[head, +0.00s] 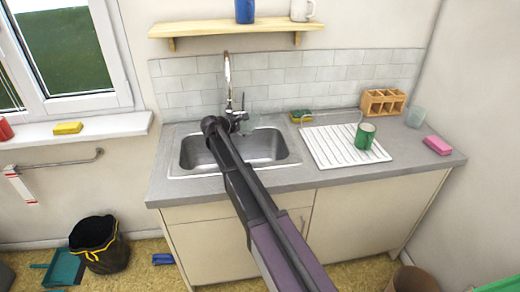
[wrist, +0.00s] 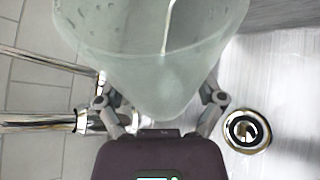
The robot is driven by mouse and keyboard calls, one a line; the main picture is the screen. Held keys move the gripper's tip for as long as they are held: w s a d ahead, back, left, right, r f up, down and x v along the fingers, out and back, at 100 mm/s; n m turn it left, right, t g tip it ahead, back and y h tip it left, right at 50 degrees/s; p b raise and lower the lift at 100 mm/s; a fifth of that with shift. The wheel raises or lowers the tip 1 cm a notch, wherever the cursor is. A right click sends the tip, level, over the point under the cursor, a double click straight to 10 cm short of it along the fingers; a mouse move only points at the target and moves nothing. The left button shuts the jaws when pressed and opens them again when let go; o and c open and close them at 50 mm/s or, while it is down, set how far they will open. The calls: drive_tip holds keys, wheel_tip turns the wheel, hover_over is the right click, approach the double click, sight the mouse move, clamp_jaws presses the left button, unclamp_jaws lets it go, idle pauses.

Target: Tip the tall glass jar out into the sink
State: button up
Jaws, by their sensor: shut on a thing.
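My gripper (wrist: 160,98) is shut on the tall glass jar (wrist: 150,55), with a finger on each side of it. The jar is pale green and see-through, with drops on its wall; whether it holds anything more I cannot tell. In the head view a pale part of the jar (head: 249,124) shows beside my gripper (head: 238,117), over the back of the sink. The steel sink (head: 265,147) is set in the counter, partly hidden by my arm. Its drain (wrist: 247,131) shows right of the jar in the wrist view. The jar's exact tilt is unclear.
The tap (head: 228,75) rises behind the sink, close to my gripper.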

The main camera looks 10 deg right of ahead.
drive_tip(key=shift+f+m+t, duration=0.2)
drive_tip(key=shift+m+t, duration=0.1)
drive_tip(key=shift+m, duration=0.1)
drive_tip(key=shift+w+r+t, duration=0.1)
drive_tip(key=shift+r+t, duration=0.2)
drive_tip(key=shift+r, duration=0.2)
drive_tip(key=shift+r+m+y+p, duration=0.15)
drive_tip(key=shift+m+y+p, duration=0.15)
drive_tip(key=shift+m, duration=0.1)
drive_tip(key=shift+a, duration=0.1)
drive_tip(key=shift+w+f+m+t+b, duration=0.1)
drive_tip(key=shift+f+m+t+b, duration=0.1)
drive_tip(key=shift+m+t+b, duration=0.25)
drive_tip(key=shift+f+m+t+b, duration=0.2)
drive_tip(key=shift+m+t+b, duration=0.25)
drive_tip(key=shift+m+b, duration=0.35)
drive_tip(key=shift+s+d+m+t+b, duration=0.3)
drive_tip(key=shift+s+m+t+b, duration=0.15)
drive_tip(key=shift+m, duration=0.2)
drive_tip(key=shift+s+d+f+m+t+b, duration=0.1)
drive_tip(key=shift+s+f+m+t+b, duration=0.2)
drive_tip(key=shift+m+b, duration=0.3)
drive_tip(key=shift+r, duration=0.15)
